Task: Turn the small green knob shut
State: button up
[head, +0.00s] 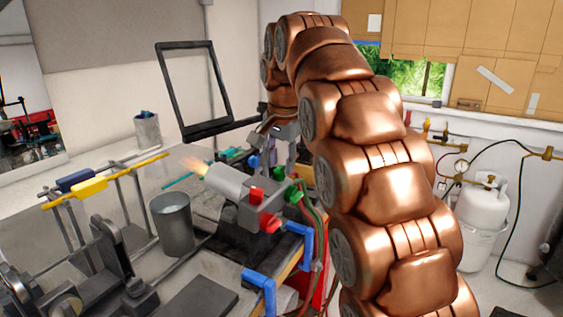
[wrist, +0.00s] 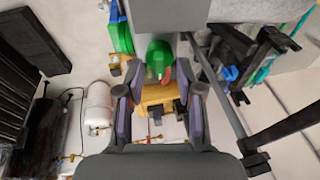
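The bench torch (head: 228,186) has a grey barrel with an orange flame (head: 195,166) at its left end. Green knobs show at its back: an upper one (head: 279,164) and a lower one (head: 293,192) near the hoses. Red knobs (head: 257,196) are on its near side. In the wrist view a green knob (wrist: 158,55) lies ahead of my gripper (wrist: 159,92), roughly centred between the fingers. The fingers are apart, with no contact visible. A larger green part (wrist: 121,38) is to its left. In the head view my arm hides most of my gripper.
A metal cup (head: 173,224) stands left of the torch. Blue (head: 76,180) and yellow (head: 88,188) holders with rods rest on a stand farther left. Blue brackets (head: 262,284) edge the bench. Hoses (head: 316,225) hang behind the torch. A white gas tank (head: 482,211) stands at right.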

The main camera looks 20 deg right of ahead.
jog(key=shift+v, duration=1.3)
jog(key=s+a, duration=0.1)
jog(key=s, duration=1.1)
jog(key=shift+a, duration=0.25)
jog(key=shift+f, duration=0.1)
jog(key=s+d+f+n+g, duration=0.1)
jog(key=s+f+n+g, duration=0.4)
jog(key=s+f, duration=2)
jog(key=s+n, duration=0.2)
jog(key=n, duration=0.2)
jog(key=shift+s+d+f, duration=0.35)
jog(key=shift+s+d, duration=0.05)
jog(key=shift+a+n, duration=0.15)
jog(key=shift+n, duration=0.15)
